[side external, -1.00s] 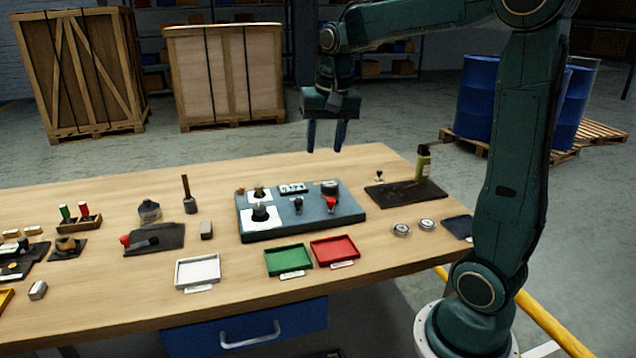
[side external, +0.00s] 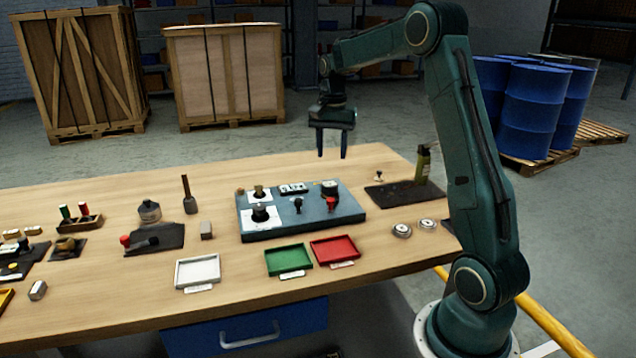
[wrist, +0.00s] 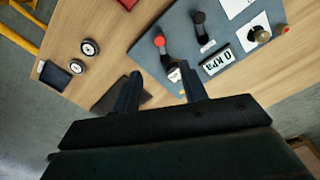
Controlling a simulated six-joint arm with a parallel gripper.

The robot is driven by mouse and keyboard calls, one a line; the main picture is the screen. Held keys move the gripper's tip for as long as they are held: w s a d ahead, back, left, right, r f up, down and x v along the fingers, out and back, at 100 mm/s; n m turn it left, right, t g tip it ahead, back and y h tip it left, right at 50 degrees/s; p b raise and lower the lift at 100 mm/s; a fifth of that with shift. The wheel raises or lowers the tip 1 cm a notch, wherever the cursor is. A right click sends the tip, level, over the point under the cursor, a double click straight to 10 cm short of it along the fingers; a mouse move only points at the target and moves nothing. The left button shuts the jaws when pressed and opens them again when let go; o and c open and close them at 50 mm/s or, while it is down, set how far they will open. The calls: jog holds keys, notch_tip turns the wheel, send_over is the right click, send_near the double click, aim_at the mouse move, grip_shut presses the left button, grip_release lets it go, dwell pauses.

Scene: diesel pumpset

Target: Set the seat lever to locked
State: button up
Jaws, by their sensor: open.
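No lever carries a readable name, so I cannot tell which is the seat lever. On the blue-grey panel (side external: 285,231) stand a red-knobbed lever (side external: 331,203) and a black-knobbed lever (side external: 298,204). In the wrist view these appear as the red knob (wrist: 159,41) and the black knob (wrist: 198,18). Another red-knobbed lever (side external: 126,241) sits on a dark plate on the left of the table. My gripper (side external: 332,153) is open and empty, above the back of the table and apart from the panel. Its fingers (wrist: 160,76) also show in the wrist view.
A green tray (side external: 288,261), a red tray (side external: 335,251) and a white tray (side external: 197,272) lie in front of the panel. A bottle (side external: 423,163) stands on a dark mat (side external: 391,195) to the right. A display (wrist: 217,62) reads 0 kPa.

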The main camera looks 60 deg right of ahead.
aim_at(331, 199)
notch_tip(331, 199, down, 14)
jog(key=shift+r, duration=0.15)
dwell(0.7)
jog(key=shift+c, duration=0.2)
grip_shut()
